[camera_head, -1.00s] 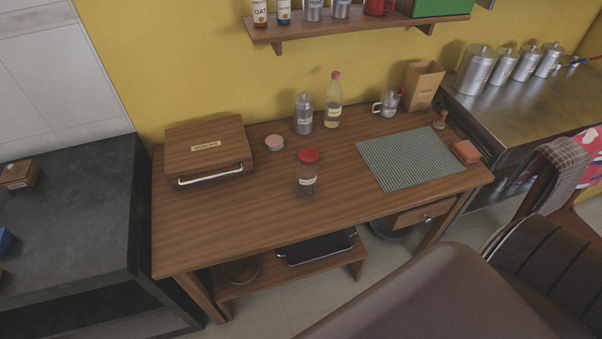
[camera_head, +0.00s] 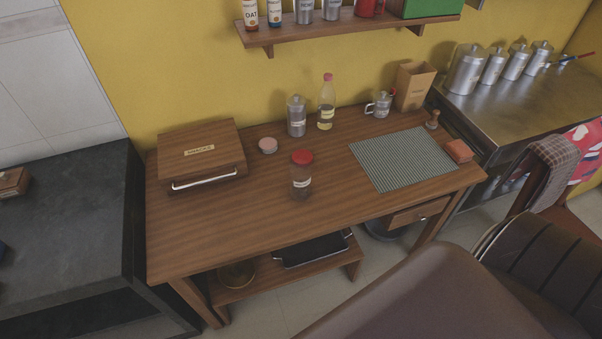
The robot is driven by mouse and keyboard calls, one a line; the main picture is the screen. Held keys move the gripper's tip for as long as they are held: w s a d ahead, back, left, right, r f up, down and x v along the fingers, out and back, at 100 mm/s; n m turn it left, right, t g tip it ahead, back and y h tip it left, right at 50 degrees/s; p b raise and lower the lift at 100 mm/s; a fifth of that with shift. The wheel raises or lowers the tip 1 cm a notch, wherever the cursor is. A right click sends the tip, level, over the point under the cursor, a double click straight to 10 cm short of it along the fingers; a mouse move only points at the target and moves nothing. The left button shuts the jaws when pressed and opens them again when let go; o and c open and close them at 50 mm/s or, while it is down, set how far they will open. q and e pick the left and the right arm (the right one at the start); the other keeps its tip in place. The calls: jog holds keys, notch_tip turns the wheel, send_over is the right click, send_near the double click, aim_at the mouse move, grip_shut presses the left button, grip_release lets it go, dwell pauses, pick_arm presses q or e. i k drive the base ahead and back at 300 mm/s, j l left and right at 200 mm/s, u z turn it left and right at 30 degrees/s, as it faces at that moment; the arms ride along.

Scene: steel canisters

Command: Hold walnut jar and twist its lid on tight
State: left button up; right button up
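A clear jar (camera_head: 301,184) with a pale label stands upright near the middle of the wooden table. I cannot read its label, so I cannot tell whether it is the walnut jar. Neither of my grippers shows in the head view.
The wooden table (camera_head: 215,228) is bare in front of the jar. Behind stand a grey canister (camera_head: 296,117), a bottle (camera_head: 327,103) and a small round tin (camera_head: 268,145). A wooden box (camera_head: 200,150) is left, a checked mat (camera_head: 404,160) right, a chair (camera_head: 420,295) in front.

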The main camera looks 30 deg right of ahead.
aim_at(300, 169)
jog(key=k+l, duration=0.15)
jog(key=l, duration=0.25)
jog(key=k+l, duration=0.15)
jog(key=l, duration=0.25)
jog(key=k+l, duration=0.15)
jog(key=l, duration=0.25)
jog(key=k+l, duration=0.15)
jog(key=l, duration=0.25)
jog(key=z, duration=0.05)
